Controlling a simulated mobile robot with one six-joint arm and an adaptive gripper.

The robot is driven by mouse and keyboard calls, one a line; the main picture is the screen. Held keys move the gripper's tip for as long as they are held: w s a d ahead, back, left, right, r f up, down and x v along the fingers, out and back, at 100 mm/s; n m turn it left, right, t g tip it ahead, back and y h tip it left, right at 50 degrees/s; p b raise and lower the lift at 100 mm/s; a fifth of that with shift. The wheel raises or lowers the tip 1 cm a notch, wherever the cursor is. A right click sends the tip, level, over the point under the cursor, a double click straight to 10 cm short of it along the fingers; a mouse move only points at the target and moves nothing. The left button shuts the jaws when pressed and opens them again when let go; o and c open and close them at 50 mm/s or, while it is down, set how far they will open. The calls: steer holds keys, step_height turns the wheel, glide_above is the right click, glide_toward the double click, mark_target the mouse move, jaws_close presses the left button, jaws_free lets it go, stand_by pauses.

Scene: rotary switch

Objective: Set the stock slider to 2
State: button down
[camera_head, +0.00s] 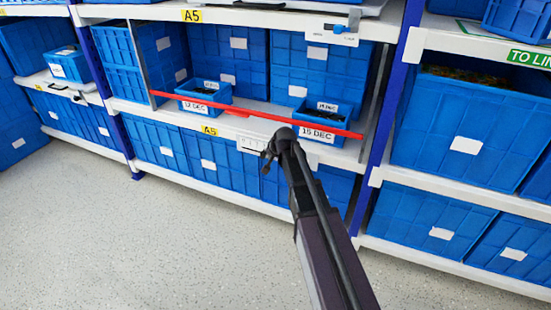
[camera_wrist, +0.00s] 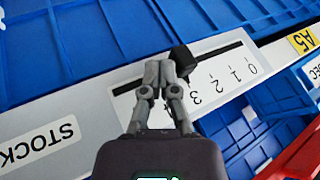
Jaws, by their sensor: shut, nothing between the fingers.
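The stock slider is a white plate (camera_wrist: 225,85) with a dark slot and a scale 0, 1, 2, 3, beside a STOCK label (camera_wrist: 38,142) in the wrist view. Its black knob (camera_wrist: 184,60) appears across from about the 3; the exact setting is hard to tell. My gripper (camera_wrist: 160,70) is shut and empty. Its fingertips are just left of the knob, on the side away from 0, touching or very close. In the head view the plate (camera_head: 251,143) is on the shelf's front edge, partly hidden behind my gripper (camera_head: 267,156).
A red bar (camera_head: 240,113) crosses the shelf above the plate. Small blue bins marked 12 DEC (camera_head: 204,94) and 15 DEC (camera_head: 322,116) stand on that shelf. Large blue crates (camera_head: 228,162) fill the level below. The floor (camera_head: 120,240) in front is clear.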

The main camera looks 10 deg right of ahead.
steer(key=shift+w+a, duration=0.1)
stand_by(0.3)
steer(key=shift+w+a, duration=0.45)
steer(key=shift+a, duration=0.15)
steer(key=shift+w+a, duration=0.4)
steer(key=shift+a, duration=0.2)
steer(key=shift+s, duration=0.1)
steer(key=d, duration=0.1)
steer(key=p, duration=0.8)
glide_toward(262, 154)
steer(key=s+d, duration=0.2)
steer(key=d, duration=0.1)
steer(key=shift+s+d+r, duration=0.1)
steer(key=shift+d, duration=0.05)
steer(key=shift+s, duration=0.1)
